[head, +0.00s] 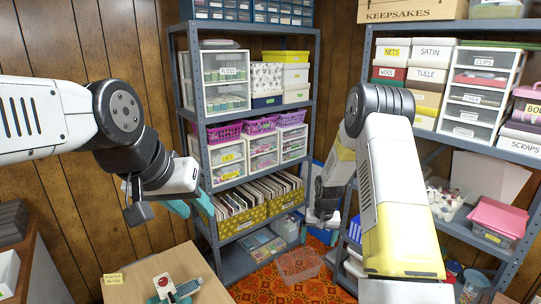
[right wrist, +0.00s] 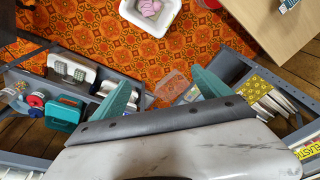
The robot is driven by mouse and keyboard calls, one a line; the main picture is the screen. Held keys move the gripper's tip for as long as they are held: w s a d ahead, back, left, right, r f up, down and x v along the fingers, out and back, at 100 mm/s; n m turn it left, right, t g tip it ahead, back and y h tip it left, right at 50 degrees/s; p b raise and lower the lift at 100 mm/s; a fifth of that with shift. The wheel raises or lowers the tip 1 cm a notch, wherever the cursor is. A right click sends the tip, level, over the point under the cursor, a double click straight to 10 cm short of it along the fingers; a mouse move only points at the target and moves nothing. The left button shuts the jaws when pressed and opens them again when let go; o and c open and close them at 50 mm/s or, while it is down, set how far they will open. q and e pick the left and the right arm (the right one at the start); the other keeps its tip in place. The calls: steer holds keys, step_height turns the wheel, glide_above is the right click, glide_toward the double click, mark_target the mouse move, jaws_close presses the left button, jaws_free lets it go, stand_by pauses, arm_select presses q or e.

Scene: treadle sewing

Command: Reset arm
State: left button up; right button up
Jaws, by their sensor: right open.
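My left gripper (head: 190,206) hangs in front of the shelf's lower left side in the head view, with teal fingers pointing down and right. I cannot tell how far its fingers are apart. My right arm reaches forward and down between the two shelves. My right gripper (right wrist: 162,92) is open in the right wrist view, with its two teal fingers wide apart and nothing between them. It is above the floor. In the head view its fingers are mostly hidden.
A grey shelf (head: 194,100) with labelled boxes stands behind my left gripper. Another shelf (head: 490,153) stands at right. A wooden table (head: 140,270) is at front left. The orange patterned rug (head: 285,285) lies between the shelves. A white tray with pink pieces (right wrist: 150,12) shows in the wrist view.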

steer(key=s+a+r+t, duration=0.1)
steer(key=s+r, duration=0.5)
steer(key=r, duration=0.7)
steer(key=s+r+t, duration=0.1)
steer(key=s+r, duration=0.4)
steer(key=r, duration=0.9)
steer(key=s+a+r+n+t+y, duration=0.1)
steer(key=s+r, duration=0.3)
steer(key=s, duration=0.6)
steer(key=s+a+r+n+t, duration=0.1)
steer(key=s+r, duration=0.3)
steer(key=s, duration=0.6)
steer(key=shift+s+r+y, duration=0.3)
steer(key=shift+r+y, duration=0.05)
steer(key=shift+y, duration=0.05)
